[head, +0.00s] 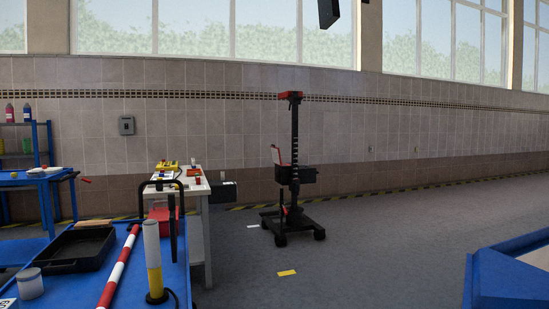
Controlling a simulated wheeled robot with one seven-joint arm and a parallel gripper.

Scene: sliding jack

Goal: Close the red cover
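A black sliding jack (295,130) stands upright on a wheeled base near the tiled wall, well across the floor. A black box (302,174) sits at mid-height on its column. A small raised panel with a red edge and a pale face (276,155) stands up at the box's left side; it looks like the red cover, standing open. A red part (290,95) caps the column top. The jack is small in view, so the hinge is not clear. I cannot make out my gripper in the head view.
A blue cart (180,280) in front at left holds a black tray (76,250), a red-white rod and a yellow-white cylinder. A white table (196,188) stands behind it. A blue-edged surface (500,285) is at lower right. The middle floor is mostly clear.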

